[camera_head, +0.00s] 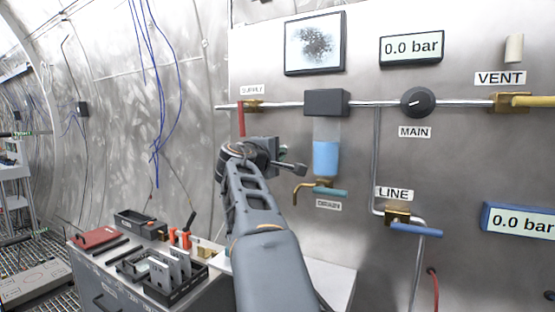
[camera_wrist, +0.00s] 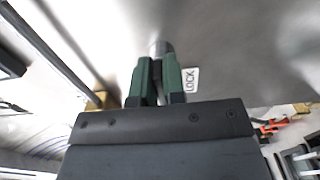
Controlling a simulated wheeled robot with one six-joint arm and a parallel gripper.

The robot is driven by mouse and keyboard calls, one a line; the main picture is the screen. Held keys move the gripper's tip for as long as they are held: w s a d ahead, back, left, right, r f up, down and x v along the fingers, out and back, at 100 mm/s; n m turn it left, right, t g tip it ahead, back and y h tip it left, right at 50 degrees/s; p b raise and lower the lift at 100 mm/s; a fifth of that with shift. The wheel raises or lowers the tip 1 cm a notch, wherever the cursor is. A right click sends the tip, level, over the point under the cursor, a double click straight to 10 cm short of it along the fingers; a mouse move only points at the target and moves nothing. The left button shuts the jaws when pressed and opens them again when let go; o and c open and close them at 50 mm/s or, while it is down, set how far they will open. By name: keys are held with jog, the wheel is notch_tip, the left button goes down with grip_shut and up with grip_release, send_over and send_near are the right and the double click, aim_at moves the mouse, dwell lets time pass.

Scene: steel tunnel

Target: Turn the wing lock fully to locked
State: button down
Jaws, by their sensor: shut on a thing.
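My gripper (camera_wrist: 158,72) has its two green fingers closed on the wing lock (camera_wrist: 160,48) at the panel. Only a round grey metal part of the lock shows beyond the fingertips; its wings and how far it is turned are hidden. A LOCK label (camera_wrist: 190,80) is on the panel just right of the fingers in the wrist view. In the head view my gripper (camera_head: 283,153) is up against the panel, left of the blue-filled bowl, and my arm and wrist hide the lock there.
Near the gripper are the red-handled SUPPLY valve (camera_head: 241,123), the clear bowl with blue liquid (camera_head: 326,157) and the DRAIN valve (camera_head: 328,192). The MAIN knob (camera_head: 418,102) and LINE valve (camera_head: 415,229) are farther right. A bench with trays (camera_head: 160,283) stands below left.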

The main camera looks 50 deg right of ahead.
dwell(0.4)
jog(key=c, duration=1.2)
grip_release()
jog(key=b+v, duration=0.1)
jog(key=v, duration=1.2)
jog(key=shift+a, duration=0.4)
